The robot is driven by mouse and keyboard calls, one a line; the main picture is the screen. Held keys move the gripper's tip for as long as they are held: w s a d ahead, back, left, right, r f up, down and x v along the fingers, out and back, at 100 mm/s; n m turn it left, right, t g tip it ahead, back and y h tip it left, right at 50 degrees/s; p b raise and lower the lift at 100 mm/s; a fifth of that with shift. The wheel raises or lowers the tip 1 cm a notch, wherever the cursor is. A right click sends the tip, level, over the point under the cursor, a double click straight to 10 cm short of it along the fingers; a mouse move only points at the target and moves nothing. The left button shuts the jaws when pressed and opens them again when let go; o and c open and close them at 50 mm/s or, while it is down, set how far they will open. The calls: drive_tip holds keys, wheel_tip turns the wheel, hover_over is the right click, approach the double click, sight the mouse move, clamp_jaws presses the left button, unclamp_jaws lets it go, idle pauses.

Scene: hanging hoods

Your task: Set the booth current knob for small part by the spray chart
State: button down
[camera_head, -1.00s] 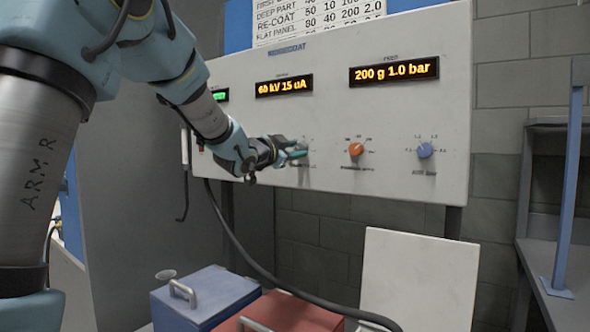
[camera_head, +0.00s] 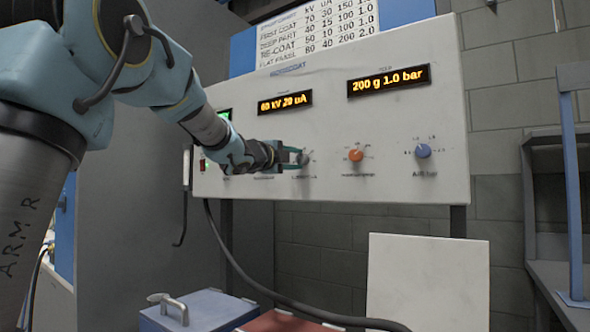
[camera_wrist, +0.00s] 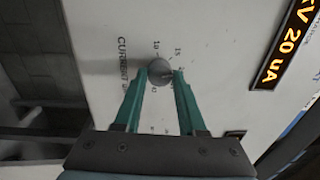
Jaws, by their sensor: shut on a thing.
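The grey current knob (camera_wrist: 159,72) sits on the white booth panel (camera_head: 230,180), with a printed scale and the word CURRENT beside it in the wrist view. My gripper (camera_wrist: 160,78) has its green fingers on either side of this knob and is shut on it. In the head view my gripper (camera_head: 298,157) reaches the panel from the left and partly hides the knob. The kV and current display (camera_head: 285,102) reads 60 kV 20 uA. The spray chart (camera_head: 318,32) hangs above the panel; its top row is cut and hard to read.
An orange knob (camera_head: 356,155) and a blue AIR knob (camera_head: 423,151) are to the right of my gripper. Another display (camera_head: 389,82) reads 200 g 1.0 bar. A blue box (camera_head: 200,309) and a white board (camera_head: 428,280) stand below. A dark hose (camera_head: 232,265) hangs underneath.

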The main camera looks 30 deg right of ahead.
drive_tip(key=shift+m+b, duration=0.5)
drive_tip(key=shift+m, duration=0.4)
drive_tip(key=shift+c, duration=2.4)
unclamp_jaws()
drive_tip(key=b+v, duration=0.1)
drive_tip(key=v, duration=0.9)
drive_tip(key=shift+s+a, duration=0.15)
drive_tip(key=shift+a, duration=0.25)
drive_tip(key=shift+f, duration=0.1)
